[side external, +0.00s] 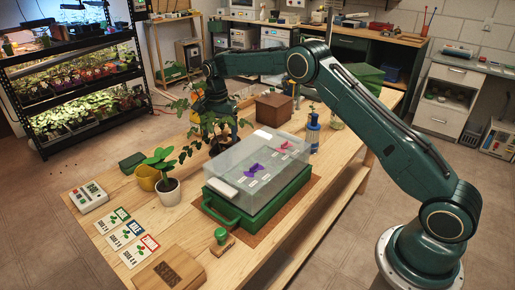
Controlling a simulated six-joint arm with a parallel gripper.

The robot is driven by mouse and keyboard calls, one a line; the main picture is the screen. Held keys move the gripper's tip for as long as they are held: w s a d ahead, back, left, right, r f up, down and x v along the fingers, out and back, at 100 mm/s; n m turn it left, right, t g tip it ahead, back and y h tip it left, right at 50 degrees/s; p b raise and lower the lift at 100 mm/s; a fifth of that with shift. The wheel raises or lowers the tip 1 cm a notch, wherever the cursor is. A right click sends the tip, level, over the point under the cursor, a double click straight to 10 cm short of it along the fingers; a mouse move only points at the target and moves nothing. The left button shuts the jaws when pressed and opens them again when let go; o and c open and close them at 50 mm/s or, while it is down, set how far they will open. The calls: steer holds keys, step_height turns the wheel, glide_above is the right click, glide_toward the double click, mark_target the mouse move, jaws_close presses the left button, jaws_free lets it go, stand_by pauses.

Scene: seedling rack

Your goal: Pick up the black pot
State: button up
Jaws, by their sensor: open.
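A leafy plant stands on the wooden table left of the clear-lidded case, and its dark pot (219,147) shows low among the leaves, partly hidden. I take this to be the black pot. My gripper (211,124) is above it, pointing down among the leaves. The gripper is open, and its fingertips are hard to make out against the foliage. It appears to be higher than the pot's rim and apart from it.
A green case (262,208) with a clear lid (232,165) stands close to the right. A brown wooden box (274,108) is behind. Seed cards (125,234) lie near the left edge.

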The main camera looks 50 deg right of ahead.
steer(key=shift+f, duration=3)
steer(key=shift+f, duration=0.1)
steer(key=shift+f, duration=2.5)
steer(key=c, duration=1.1)
steer(key=shift+r, duration=0.1)
step_height(320, 180, up, 20)
steer(key=shift+f, duration=0.1)
